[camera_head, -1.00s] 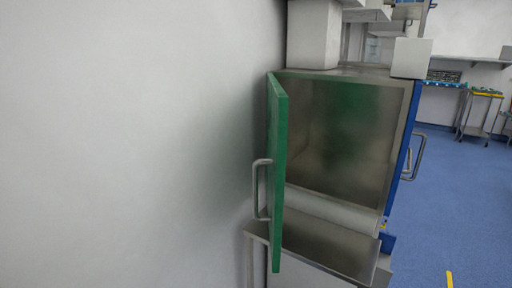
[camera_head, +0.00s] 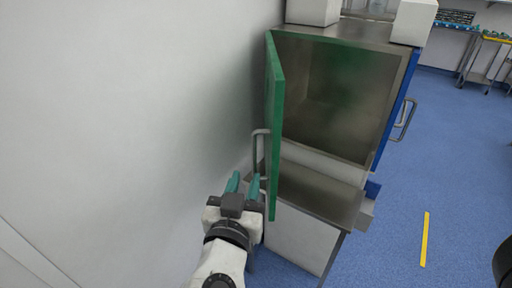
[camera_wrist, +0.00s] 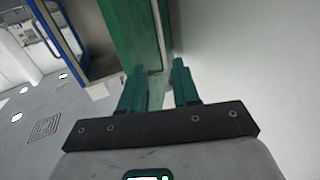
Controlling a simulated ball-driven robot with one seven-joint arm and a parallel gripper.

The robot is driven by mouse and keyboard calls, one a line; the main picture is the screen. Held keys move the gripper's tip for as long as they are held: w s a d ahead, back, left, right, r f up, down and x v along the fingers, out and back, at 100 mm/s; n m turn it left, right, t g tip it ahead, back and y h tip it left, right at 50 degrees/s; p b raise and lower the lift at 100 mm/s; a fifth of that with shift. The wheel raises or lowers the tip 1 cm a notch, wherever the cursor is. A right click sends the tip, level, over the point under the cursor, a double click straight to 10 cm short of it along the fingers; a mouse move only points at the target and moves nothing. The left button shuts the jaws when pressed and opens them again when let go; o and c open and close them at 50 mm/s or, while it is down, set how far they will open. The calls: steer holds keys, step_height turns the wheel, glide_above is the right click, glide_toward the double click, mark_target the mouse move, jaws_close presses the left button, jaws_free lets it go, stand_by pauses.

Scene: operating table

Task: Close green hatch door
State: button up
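The green hatch door (camera_head: 274,130) stands open at the left side of a steel hatch box (camera_head: 335,100), swung out toward me. A metal bar handle (camera_head: 256,150) is on its left face, near the wall. My gripper (camera_head: 245,183) is below the handle, at the door's lower left, with its teal fingers pointing up. In the wrist view my gripper (camera_wrist: 158,85) is open, with a gap between the fingers. The green door (camera_wrist: 128,40) fills the upper middle there, and the handle (camera_wrist: 158,30) shows beyond the fingers. I cannot tell whether a finger touches the door.
A white wall (camera_head: 120,110) runs close along the left of the door. A steel ledge (camera_head: 315,195) sits below the hatch opening. A blue door (camera_head: 397,110) with a handle is on the far right side of the box. Blue floor (camera_head: 455,170) is free at the right.

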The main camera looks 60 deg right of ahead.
mark_target(254, 151)
steer(key=p+x, duration=0.3)
steer(key=x, duration=0.7)
steer(key=shift+w+d+r, duration=0.1)
steer(key=shift+d+r, duration=0.1)
steer(key=shift+d, duration=0.1)
jaws_close()
